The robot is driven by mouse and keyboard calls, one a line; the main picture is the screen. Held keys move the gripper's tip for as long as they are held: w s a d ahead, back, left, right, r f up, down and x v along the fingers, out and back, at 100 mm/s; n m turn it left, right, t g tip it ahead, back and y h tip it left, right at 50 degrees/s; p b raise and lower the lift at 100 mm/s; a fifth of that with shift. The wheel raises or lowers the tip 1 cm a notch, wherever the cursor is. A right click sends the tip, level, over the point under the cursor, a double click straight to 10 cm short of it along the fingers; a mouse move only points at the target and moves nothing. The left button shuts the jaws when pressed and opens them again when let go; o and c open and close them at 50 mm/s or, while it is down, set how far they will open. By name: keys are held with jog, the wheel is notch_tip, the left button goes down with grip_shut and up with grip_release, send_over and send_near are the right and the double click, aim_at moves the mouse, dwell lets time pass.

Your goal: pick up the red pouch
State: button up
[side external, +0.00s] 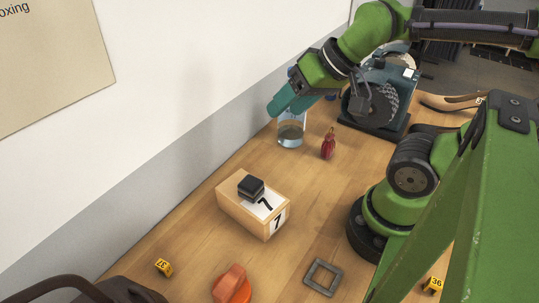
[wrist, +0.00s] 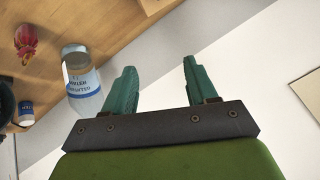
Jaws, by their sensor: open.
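The red pouch (side external: 328,144) is small and dark red with a narrow top. It stands on the wooden table to the right of a clear glass jar. In the wrist view the pouch (wrist: 26,39) is at the upper left, well away from my fingers. My gripper (side external: 281,104) has teal fingers and is above the table near the wall, up and to the left of the pouch. In the wrist view my gripper (wrist: 157,85) is open, with nothing between the fingers.
The jar (side external: 290,134) with a label (wrist: 84,86) stands beside the pouch, below my gripper. A machine with a toothed wheel (side external: 385,100) is behind the pouch. A wooden block marked 7 (side external: 240,208) carries a black item (side external: 251,187). A grey square frame (side external: 323,276) lies in front.

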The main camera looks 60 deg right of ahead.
jog(key=o, duration=0.4)
jog(key=shift+c, duration=0.2)
jog(key=shift+d, duration=0.1)
jog(key=n+g+h, duration=0.1)
jog(key=g+h, duration=0.1)
jog(key=g, duration=0.4)
send_over(331, 137)
jog(key=s, duration=0.2)
notch_tip(331, 137, down, 6)
jog(key=r, duration=0.1)
jog(key=f+n, duration=0.1)
jog(key=f, duration=0.4)
jog(key=w+f+n, duration=0.1)
jog(key=f, duration=0.5)
jog(key=w+f+n, duration=0.1)
jog(key=f, duration=0.5)
jog(key=shift+w, duration=0.1)
